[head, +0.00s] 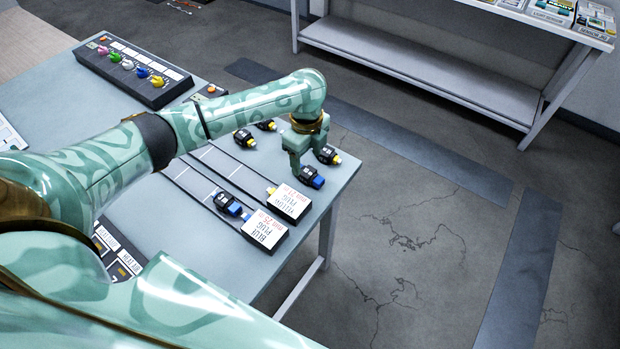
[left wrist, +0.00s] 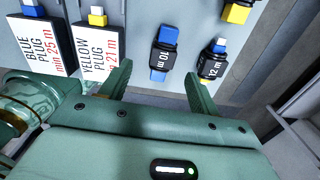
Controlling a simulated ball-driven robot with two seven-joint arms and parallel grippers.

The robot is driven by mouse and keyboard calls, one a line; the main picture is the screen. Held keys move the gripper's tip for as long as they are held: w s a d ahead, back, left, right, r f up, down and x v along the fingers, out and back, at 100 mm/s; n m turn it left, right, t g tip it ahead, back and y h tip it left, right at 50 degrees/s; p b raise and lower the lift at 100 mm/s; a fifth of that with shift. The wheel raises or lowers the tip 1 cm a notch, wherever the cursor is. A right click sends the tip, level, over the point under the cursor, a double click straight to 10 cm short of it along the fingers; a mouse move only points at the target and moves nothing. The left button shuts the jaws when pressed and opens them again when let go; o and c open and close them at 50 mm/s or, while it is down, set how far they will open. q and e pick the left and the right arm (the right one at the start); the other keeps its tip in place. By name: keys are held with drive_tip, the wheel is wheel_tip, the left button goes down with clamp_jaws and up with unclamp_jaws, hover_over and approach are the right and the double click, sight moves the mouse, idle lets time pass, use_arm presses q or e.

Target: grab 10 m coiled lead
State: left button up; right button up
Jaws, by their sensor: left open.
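The 10 m coiled lead (left wrist: 162,56) is a small black coil with a white length label and blue ends. It lies on the table near the right edge and also shows in the head view (head: 311,177). My left gripper (left wrist: 157,76) is open above the table. In the left wrist view its fingers stand to the left and right of the lead, with the lead in line with the gap. I cannot tell whether they touch it. In the head view the gripper (head: 298,165) partly covers that area. My right gripper is not in view.
Blue plug (head: 265,230) and yellow plug (head: 289,203) label blocks stand at the table's near right. More leads (head: 243,138) lie behind. A rack of coloured knobs (head: 135,68) stands far left.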

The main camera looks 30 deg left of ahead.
sight(310, 172)
use_arm(q)
drive_tip(key=f+b, duration=0.1)
drive_tip(key=f, duration=0.1)
drive_tip(key=f+b, duration=0.1)
drive_tip(key=f, duration=0.1)
drive_tip(key=f+b, duration=0.1)
drive_tip(key=f, duration=0.1)
drive_tip(key=shift+w+d+f, duration=0.15)
drive_tip(key=shift+w+d, duration=0.1)
drive_tip(key=shift+d, duration=0.05)
drive_tip(key=shift+r, duration=0.2)
drive_tip(key=shift+c, duration=0.6)
drive_tip(key=c, duration=1)
